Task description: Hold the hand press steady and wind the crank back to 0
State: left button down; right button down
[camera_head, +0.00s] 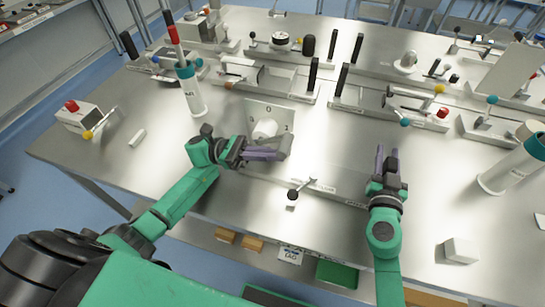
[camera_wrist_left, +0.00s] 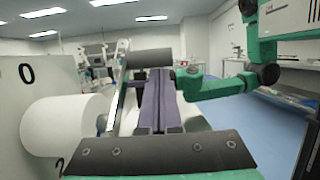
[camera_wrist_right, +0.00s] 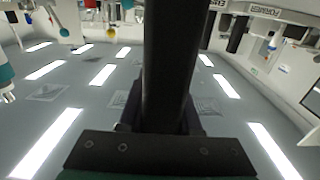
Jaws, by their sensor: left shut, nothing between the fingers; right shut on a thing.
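The hand press has an upright pale plate (camera_head: 283,113) with a white roller (camera_head: 265,129) in front, near the table's front edge. In the left wrist view, the plate (camera_wrist_left: 30,105) shows a "0" beside the white roller (camera_wrist_left: 66,125). A metal crank arm with a dark grip (camera_wrist_left: 150,58) stands right of the roller. My left gripper (camera_head: 265,154) is shut and empty, its purple fingers beside the crank; whether they touch it is unclear. My right gripper (camera_head: 386,165) is shut on a black upright handle (camera_wrist_right: 167,60), which fills the middle of the right wrist view.
A small lever with a black knob (camera_head: 292,195) stands on the front rail between my grippers. A white-and-teal bottle (camera_head: 190,90) stands behind my left gripper, another (camera_head: 512,163) at the right. A white block (camera_head: 461,250) lies front right. Other stations fill the back.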

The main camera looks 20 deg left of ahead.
pick_arm(q)
jog(key=a+r+h, duration=0.1)
jog(key=a+r, duration=0.1)
jog(key=shift+a+r+h, duration=0.15)
jog(key=shift+r+h, duration=0.2)
jog(key=shift+h, duration=0.05)
dwell(0.3)
jog(key=shift+a, duration=0.1)
dwell(1.3)
